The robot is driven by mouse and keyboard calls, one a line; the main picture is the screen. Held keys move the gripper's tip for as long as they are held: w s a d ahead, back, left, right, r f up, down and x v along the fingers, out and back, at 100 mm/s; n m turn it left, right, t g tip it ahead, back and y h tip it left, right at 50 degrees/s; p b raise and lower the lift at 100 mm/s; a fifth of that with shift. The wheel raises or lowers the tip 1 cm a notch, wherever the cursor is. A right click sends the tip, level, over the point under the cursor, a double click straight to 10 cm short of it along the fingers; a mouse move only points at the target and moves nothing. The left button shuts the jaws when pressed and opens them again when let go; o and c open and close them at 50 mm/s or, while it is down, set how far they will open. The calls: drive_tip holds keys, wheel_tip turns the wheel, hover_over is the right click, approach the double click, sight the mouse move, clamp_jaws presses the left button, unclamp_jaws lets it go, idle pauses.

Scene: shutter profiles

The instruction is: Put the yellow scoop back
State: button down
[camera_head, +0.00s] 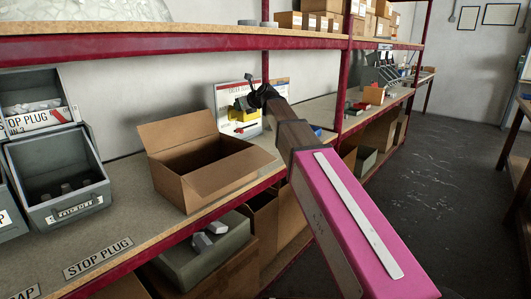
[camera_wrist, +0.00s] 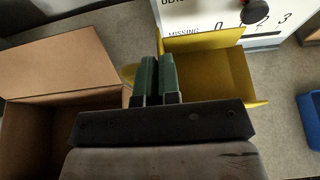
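A yellow open-topped, box-like piece (camera_wrist: 215,75) lies just right of my fingertips in the wrist view, against a white printed board. I take it for the yellow scoop, but cannot be sure. A smaller yellow part (camera_wrist: 128,74) shows left of the fingers, so yellow extends on both sides of them. In the head view, yellow (camera_head: 243,115) shows on the shelf below my gripper (camera_head: 258,92). My gripper's two green fingers (camera_wrist: 158,76) are close together with a narrow dark gap. Whether they pinch a thin part is hidden.
An open cardboard box (camera_head: 205,165) stands on the shelf left of my gripper. Grey stop-plug bins (camera_head: 60,185) stand farther left. The upper shelf (camera_head: 150,42) runs above. A blue bin (camera_wrist: 310,118) sits at the right in the wrist view, with bare shelf before it.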

sight(239, 118)
drive_tip(key=f, duration=0.5)
drive_tip(key=shift+a+f, duration=0.2)
drive_tip(key=shift+f, duration=0.05)
drive_tip(key=shift+d+f, duration=0.1)
drive_tip(key=shift+f, duration=0.2)
drive_tip(key=shift+w+d+f, duration=0.55)
drive_tip(key=shift+d+f, duration=1.25)
drive_tip(key=shift+d, duration=0.05)
drive_tip(key=shift+w+d+f, duration=0.6)
drive_tip(key=shift+d+f, duration=1.2)
drive_tip(key=shift+f, duration=0.05)
drive_tip(key=shift+w+d+f, duration=0.55)
drive_tip(key=shift+d+f, duration=1.25)
drive_tip(key=shift+d, duration=0.05)
drive_tip(key=c, duration=1.3)
unclamp_jaws()
drive_tip(key=shift+f, duration=0.1)
drive_tip(key=shift+c, duration=0.2)
